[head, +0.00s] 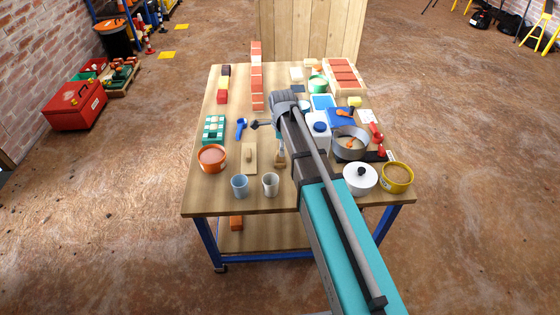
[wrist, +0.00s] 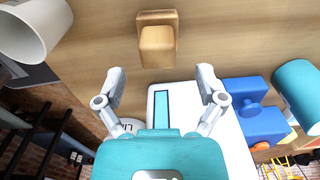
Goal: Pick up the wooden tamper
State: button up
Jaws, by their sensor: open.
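The wooden tamper (wrist: 157,44) shows at the top middle of the wrist view as a small square wooden block with a paler handle rising toward the camera. In the head view what looks like the same tamper (head: 281,159) is beside my arm, close to two cups, and partly hidden by the arm. My gripper (wrist: 162,86) is open, with its two fingers spread and nothing between them. The tamper lies beyond the fingertips, apart from them. In the head view my gripper is hidden or unclear behind the arm.
A pale cup (wrist: 32,28) is at the wrist view's upper left. In the head view a wooden float (head: 249,158) and metal pot (head: 349,145) flank the arm.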

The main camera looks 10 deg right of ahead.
jog(key=shift+s+a+f+b, duration=0.1)
jog(key=shift+f+b, duration=1.8)
jog(key=shift+f, duration=0.2)
jog(key=c, duration=1.2)
jog(key=shift+r, duration=0.2)
notch_tip(320, 180, up, 3)
jog(key=p, duration=0.3)
jog(key=shift+s+d+r+p, duration=0.25)
jog(key=shift+s+r+p, duration=1.4)
jog(key=shift+s, duration=0.65)
jog(key=shift+s+d+r+p, duration=0.3)
jog(key=shift+s+r+p, duration=1.35)
jog(key=shift+s, duration=0.7)
jog(key=shift+s+d+r+p, duration=0.25)
jog(key=shift+s+r+p, duration=1.4)
jog(key=shift+s, duration=0.65)
jog(key=shift+f, duration=0.15)
